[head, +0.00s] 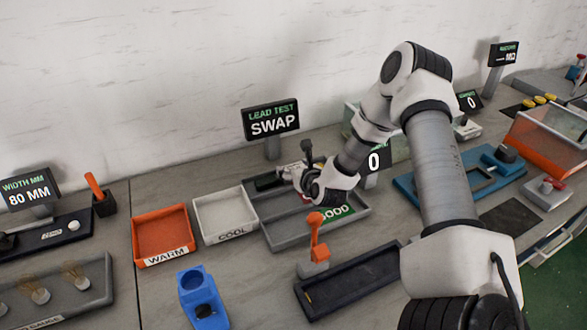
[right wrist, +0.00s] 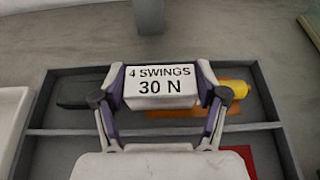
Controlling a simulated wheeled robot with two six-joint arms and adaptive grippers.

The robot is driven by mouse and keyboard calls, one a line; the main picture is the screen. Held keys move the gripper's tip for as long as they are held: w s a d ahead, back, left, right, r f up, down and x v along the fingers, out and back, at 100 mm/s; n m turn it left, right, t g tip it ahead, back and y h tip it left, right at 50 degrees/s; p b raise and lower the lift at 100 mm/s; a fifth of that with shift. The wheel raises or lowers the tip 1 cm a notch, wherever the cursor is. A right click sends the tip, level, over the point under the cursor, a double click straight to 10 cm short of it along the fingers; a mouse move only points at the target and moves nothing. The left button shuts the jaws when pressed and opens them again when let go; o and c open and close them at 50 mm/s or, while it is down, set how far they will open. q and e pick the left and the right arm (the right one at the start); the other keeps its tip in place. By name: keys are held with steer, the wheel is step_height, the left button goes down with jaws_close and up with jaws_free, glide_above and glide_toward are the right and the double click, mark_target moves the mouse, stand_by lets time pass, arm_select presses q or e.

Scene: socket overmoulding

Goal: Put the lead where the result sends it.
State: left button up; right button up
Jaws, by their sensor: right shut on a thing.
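My right gripper (head: 296,174) is over the back part of a divided grey tray (head: 287,243). In the right wrist view its fingers (right wrist: 160,90) are shut on a white block (right wrist: 160,88) marked "4 SWINGS 30 N". The block is above the tray; I cannot tell its height or whether it touches anything. Behind it lie a dark green piece (right wrist: 82,93) and a yellow end piece (right wrist: 237,88), partly hidden by block and fingers. The LEAD TEST display (head: 271,119) reads SWAP. I cannot make out a lead for certain. My left gripper is not in view.
An orange WARM bin (head: 162,259) and a white COOL bin (head: 224,239) stand left of the grey tray. A blue stand (head: 204,315), an orange-handled lever (head: 317,237) and a dark tray (head: 347,289) are in front. A blue fixture (head: 412,188) is at right.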

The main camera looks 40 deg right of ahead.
steer(key=shift+f+b, duration=0.1)
steer(key=shift+b, duration=0.2)
steer(key=o, duration=1.2)
steer(key=shift+c, duration=0.2)
steer(key=shift+s+r+p, duration=0.15)
steer(key=shift+r+p, duration=0.15)
steer(key=shift+p, duration=0.1)
steer(key=p+v, duration=0.1)
steer(key=v, duration=1)
steer(key=shift+s+a+r, duration=0.1)
steer(key=shift+s+a, duration=0.15)
steer(key=shift+s, duration=0.1)
